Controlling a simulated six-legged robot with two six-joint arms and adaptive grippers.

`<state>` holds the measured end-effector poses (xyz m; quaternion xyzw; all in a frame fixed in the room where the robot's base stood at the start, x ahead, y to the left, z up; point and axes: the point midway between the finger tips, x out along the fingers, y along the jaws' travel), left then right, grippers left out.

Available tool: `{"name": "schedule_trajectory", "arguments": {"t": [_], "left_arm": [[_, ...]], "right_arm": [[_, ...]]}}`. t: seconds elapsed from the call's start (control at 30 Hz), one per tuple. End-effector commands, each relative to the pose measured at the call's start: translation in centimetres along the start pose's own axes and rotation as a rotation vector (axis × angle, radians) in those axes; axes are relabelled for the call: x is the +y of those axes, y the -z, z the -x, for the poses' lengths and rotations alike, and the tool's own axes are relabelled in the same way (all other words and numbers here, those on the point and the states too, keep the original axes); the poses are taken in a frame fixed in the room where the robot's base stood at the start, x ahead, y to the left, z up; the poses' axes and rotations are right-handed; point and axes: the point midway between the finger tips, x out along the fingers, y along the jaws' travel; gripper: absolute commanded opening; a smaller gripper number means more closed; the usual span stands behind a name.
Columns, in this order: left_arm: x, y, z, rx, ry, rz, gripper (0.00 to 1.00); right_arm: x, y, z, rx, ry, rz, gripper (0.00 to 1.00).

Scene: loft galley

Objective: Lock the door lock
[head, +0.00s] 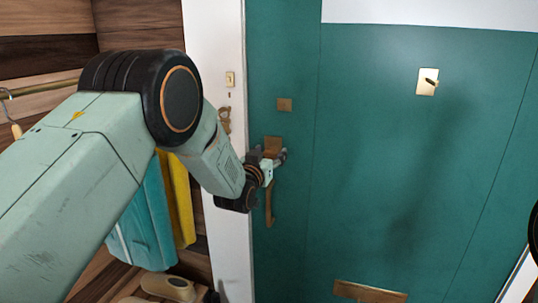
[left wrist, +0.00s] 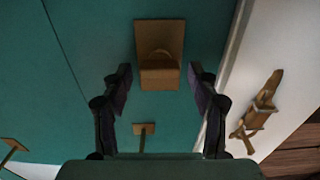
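The green door (head: 400,180) is upright and looks shut. A brass handle plate (head: 273,144) with a long pull (head: 269,203) sits near its left edge. A small square brass fitting (head: 284,104) is above it, and a brass plate with a small lever (head: 427,82) is higher to the right. I cannot tell which fitting is the lock. My left gripper (head: 273,163) is at the handle plate. In the left wrist view, my left gripper (left wrist: 160,85) is open, its fingers either side of the brass handle plate (left wrist: 160,32); contact is unclear. My right gripper is out of view.
The white door frame (head: 218,45) carries a brass plate (head: 230,79) and a brass catch (left wrist: 262,103). A brass slot plate (head: 370,292) is low on the door. Teal (head: 145,220) and yellow (head: 178,200) hanging items are at left. The space before the door's right side looks clear.

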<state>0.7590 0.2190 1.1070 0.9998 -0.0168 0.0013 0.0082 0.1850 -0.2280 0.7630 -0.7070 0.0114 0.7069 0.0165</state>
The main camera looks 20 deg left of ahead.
Motion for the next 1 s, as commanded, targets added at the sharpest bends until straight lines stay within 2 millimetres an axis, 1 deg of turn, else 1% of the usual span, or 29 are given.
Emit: {"name": "schedule_trajectory", "arguments": {"t": [0.27,0.43,0.57,1.0], "left_arm": [[0.0,-0.1,0.1,-0.002,0.0,-0.001,0.62],[0.0,-0.1,0.9,-0.003,0.0,-0.001,0.62],[0.0,-0.1,2.6,-0.005,0.0,-0.001,0.62],[0.0,0.0,9.2,-0.003,0.0,-0.001,0.62]], "right_arm": [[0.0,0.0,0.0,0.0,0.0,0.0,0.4],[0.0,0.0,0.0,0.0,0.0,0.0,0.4],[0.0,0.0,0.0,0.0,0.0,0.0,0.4],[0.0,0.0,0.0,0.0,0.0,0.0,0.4]]}}
